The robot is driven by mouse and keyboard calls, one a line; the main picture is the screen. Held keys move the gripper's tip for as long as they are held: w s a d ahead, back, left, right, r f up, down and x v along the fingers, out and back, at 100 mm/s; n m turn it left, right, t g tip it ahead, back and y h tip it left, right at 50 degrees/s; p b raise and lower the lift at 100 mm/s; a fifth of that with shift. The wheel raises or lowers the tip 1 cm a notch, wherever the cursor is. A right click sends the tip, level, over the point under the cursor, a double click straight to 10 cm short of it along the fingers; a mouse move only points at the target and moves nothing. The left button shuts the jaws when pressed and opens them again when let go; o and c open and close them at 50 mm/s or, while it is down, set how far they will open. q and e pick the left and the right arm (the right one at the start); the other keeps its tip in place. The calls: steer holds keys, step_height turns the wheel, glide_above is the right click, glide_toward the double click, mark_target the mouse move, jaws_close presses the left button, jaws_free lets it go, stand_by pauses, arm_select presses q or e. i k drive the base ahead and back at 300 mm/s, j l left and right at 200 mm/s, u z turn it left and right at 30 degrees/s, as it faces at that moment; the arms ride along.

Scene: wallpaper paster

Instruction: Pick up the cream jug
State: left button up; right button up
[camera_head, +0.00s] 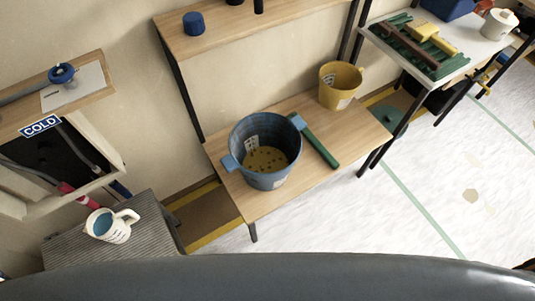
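A cream jug (111,226) with dark markings on its side stands on a grey ribbed surface (75,250) at the lower left. Its handle points up and to the right, and its inside looks blue. Nothing touches the jug. Neither of my grippers shows in the head view.
A wooden bench (290,195) at the centre holds a blue bucket (246,170), a yellow bucket (340,83) and a green bar (318,146). A wooden shelf (230,27) is above it. A valve (62,74) and a "COLD" sign (40,126) are behind the jug.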

mark_target(103, 223)
steer(key=u, duration=1.95)
